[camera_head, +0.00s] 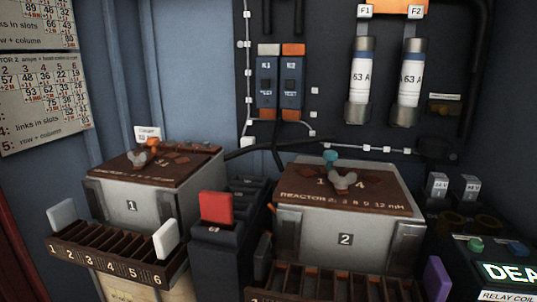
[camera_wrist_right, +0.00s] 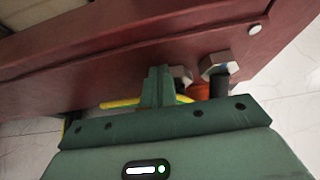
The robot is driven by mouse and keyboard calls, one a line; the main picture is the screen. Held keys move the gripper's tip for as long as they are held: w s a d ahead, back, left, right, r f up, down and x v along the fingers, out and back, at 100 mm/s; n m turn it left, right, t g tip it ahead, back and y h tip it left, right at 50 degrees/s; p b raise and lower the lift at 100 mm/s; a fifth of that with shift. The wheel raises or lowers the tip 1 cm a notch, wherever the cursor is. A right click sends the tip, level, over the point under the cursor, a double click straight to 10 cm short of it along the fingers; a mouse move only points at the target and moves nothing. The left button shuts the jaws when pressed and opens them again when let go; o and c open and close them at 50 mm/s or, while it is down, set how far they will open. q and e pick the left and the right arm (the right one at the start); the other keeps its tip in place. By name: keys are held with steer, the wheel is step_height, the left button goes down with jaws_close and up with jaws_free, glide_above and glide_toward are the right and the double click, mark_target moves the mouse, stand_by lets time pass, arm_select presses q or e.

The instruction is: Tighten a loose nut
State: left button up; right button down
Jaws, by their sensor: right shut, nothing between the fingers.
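In the right wrist view, a metal hex nut (camera_wrist_right: 217,65) sits at the lower edge of a dark red panel or beam (camera_wrist_right: 130,62). A second hex nut or bolt head (camera_wrist_right: 181,75) is just left of it, partly hidden behind my gripper. I cannot tell which one is loose. My right gripper (camera_wrist_right: 158,85) is green and shut, with nothing held. Its fingers are just left of the second nut in the picture; I cannot tell whether they touch it. Neither gripper shows in the head view, and my left gripper is in no view.
An orange part (camera_wrist_right: 203,90) and a yellow-green cable (camera_wrist_right: 120,103) lie behind my right gripper.

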steer(key=shift+d, duration=0.35)
stand_by(0.3)
steer(key=shift+s+d, duration=0.3)
steer(key=shift+d, duration=0.75)
steer(key=shift+r, duration=0.1)
steer(key=s+a, duration=0.1)
steer(key=s, duration=0.5)
steer(key=shift+a+r, duration=0.15)
steer(key=shift+r, duration=0.15)
